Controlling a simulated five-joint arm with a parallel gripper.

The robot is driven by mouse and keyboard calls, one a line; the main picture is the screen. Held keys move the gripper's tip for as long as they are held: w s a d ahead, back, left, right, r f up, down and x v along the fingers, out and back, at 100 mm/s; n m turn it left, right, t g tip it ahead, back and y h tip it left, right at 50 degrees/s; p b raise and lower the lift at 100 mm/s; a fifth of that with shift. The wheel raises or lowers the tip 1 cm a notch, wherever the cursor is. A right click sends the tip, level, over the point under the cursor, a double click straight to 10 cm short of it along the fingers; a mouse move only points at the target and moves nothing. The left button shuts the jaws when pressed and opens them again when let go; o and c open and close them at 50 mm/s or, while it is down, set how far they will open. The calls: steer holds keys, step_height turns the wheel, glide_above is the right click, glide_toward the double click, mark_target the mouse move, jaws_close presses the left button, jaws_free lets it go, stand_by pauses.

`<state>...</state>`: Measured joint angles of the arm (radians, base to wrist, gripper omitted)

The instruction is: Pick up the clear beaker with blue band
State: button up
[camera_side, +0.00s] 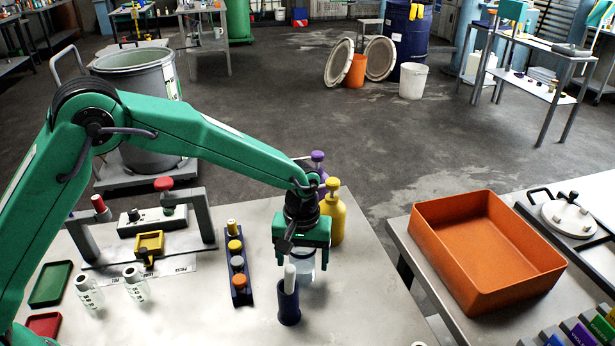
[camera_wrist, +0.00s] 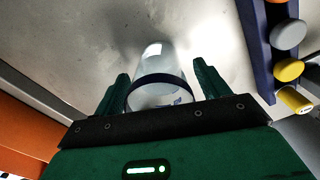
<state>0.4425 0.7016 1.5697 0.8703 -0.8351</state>
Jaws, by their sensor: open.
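The clear beaker with a dark blue band (camera_wrist: 157,88) is between the two fingers of my gripper (camera_wrist: 161,72) in the wrist view. Gaps show on both sides of it, so the fingers stand apart from its wall. In the side view my gripper (camera_side: 303,258) is low over the table, and part of the clear beaker (camera_side: 307,272) shows beneath it. The beaker appears to stand upright on the table. My gripper's body and a dark blue cup hide part of it there.
The dark blue cup (camera_side: 289,308) with a white rod stands just in front of the beaker. A yellow bottle (camera_side: 333,218) is close behind. A blue rack (camera_side: 238,268) with colored caps lies left. An orange bin (camera_side: 488,250) is on the right table. The table between cup and right edge is clear.

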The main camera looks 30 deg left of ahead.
steer(key=shift+f, duration=0.25)
stand_by(0.3)
steer(key=c, duration=1.1)
steer(key=shift+c, duration=0.2)
steer(key=shift+r, duration=0.3)
step_height(320, 180, up, 9)
steer(key=shift+r, duration=0.15)
stand_by(0.5)
steer(key=shift+r, duration=0.1)
stand_by(0.6)
